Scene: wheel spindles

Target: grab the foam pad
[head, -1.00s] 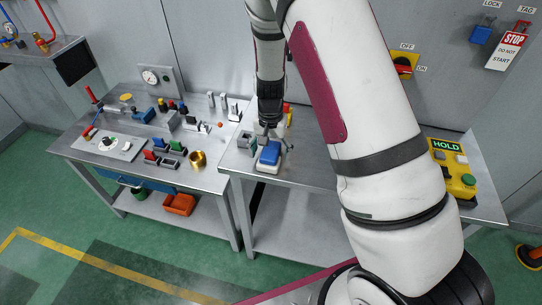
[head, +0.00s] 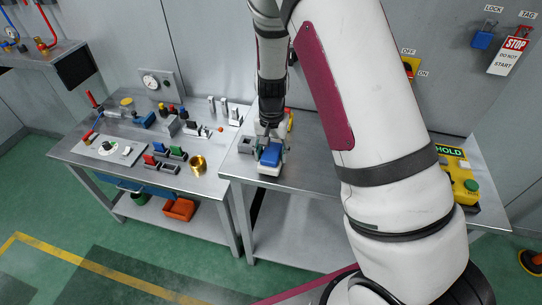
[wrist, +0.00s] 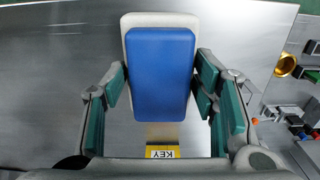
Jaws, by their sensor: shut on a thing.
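The foam pad is a blue block (wrist: 161,75) over a slightly larger off-white layer, seen from above in the wrist view. In the head view the blue pad (head: 270,155) shows at the front left of the right-hand bench. My gripper (wrist: 162,82) has its green-padded fingers shut on the pad, one at each long side. In the head view my gripper (head: 269,146) is low at the bench. The pad's underside is hidden, and I cannot tell whether it touches the bench.
A yellow KEY label (wrist: 163,152) lies close to the pad. A grey square fixture (head: 246,145) stands left of it. The left bench holds a brass cup (head: 198,165) and several coloured parts. A yellow HOLD box (head: 458,178) stands at right. The bench front is clear.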

